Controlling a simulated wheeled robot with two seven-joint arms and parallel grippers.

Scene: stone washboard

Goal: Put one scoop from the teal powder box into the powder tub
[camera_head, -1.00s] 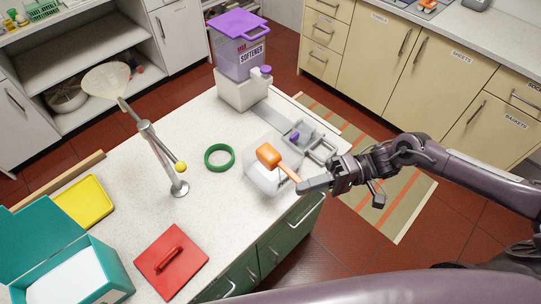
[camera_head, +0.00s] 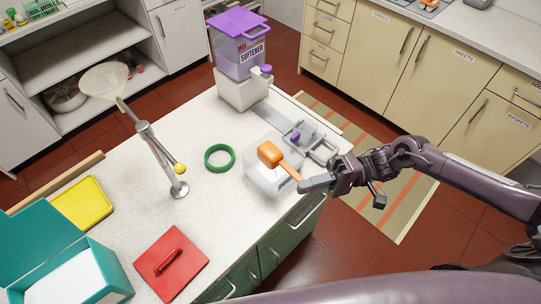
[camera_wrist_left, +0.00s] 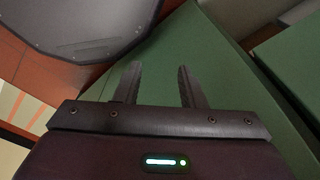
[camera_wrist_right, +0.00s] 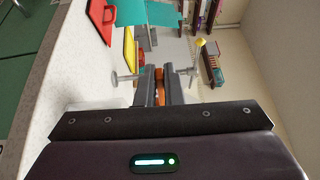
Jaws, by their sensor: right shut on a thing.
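An open teal box (camera_head: 97,277) with white powder (camera_head: 66,279) in it stands at the front left of the counter. A translucent white tub (camera_head: 268,180) stands near the counter's right edge. My right gripper (camera_head: 306,185) is shut on the handle of an orange scoop (camera_head: 271,154), whose cup is over the tub. The scoop also shows between the fingers in the right wrist view (camera_wrist_right: 159,90). I cannot tell whether powder is in the cup. My left gripper (camera_wrist_left: 155,85) is open and empty, in front of green cabinet panels; the head view does not show it.
A red lid (camera_head: 171,264), a yellow tray (camera_head: 83,203), a green ring (camera_head: 219,157) and a metal stand (camera_head: 178,188) are on the counter. A softener dispenser (camera_head: 240,65) stands behind, with a grey drain (camera_head: 305,140) by the tub. Mid-counter is mostly clear.

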